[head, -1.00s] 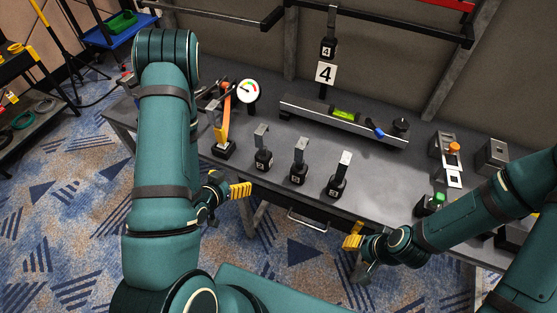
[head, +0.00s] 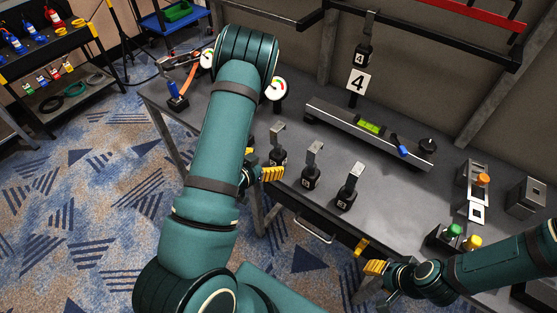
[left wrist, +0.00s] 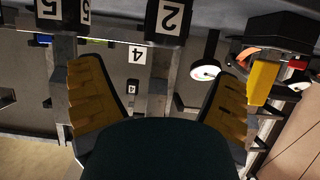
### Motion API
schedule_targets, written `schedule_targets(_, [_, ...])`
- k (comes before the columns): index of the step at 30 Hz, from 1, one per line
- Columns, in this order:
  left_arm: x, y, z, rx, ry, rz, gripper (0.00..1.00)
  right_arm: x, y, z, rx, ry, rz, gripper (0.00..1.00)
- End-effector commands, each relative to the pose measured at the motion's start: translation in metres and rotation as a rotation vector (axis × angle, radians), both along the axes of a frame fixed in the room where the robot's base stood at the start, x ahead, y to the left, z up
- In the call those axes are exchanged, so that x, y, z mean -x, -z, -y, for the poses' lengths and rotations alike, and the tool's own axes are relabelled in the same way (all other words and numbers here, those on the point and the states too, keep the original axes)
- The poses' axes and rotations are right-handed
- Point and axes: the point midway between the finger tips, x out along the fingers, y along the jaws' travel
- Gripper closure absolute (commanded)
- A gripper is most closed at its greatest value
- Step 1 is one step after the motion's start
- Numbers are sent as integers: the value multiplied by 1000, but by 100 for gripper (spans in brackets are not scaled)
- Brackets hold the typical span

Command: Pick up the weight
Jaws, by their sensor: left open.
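Three dark weights with upright grey handles stand in a row near the bench's front edge: a left one (head: 278,157), a middle one (head: 311,178) and a right one (head: 346,199). My left gripper (head: 262,163) is open and empty, just in front of the left weight. In the left wrist view, which is upside down, a weight marked 2 (left wrist: 169,18) and one marked 5 (left wrist: 51,12) show at the top, beyond the spread yellow fingers (left wrist: 160,105). My right gripper (head: 369,257) is at the bench's front edge, its yellow fingers apart and nothing between them.
The grey bench (head: 400,200) carries a beam with a green level (head: 369,128), a dial gauge (head: 277,88) and green and yellow buttons (head: 455,232). Another weight (head: 363,56) hangs above a "4" sign (head: 358,81).

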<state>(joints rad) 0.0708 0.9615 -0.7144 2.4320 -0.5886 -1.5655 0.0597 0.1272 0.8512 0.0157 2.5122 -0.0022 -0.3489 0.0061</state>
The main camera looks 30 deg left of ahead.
Motion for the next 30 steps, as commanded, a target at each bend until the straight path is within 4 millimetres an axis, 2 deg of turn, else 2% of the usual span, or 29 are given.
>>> schedule_targets(3, [-14,6,1,-1,2,0,11,1,1,0,0,-1,-2,57])
schedule_targets(11, [-31,14,2,-1,3,-1,11,1,4,0,0,-2,-2,57])
schedule_targets(18, [-61,28,0,-1,0,0,11,0,9,0,0,-1,0,57])
schedule_targets(28, [-68,30,1,0,-1,-1,11,0,9,0,0,-1,1,57])
schedule_targets(29, [-68,30,1,0,-1,-1,15,0,9,0,0,-1,1,57])
schedule_targets(30, [-68,30,1,0,-1,-1,29,0,9,0,0,-1,1,57])
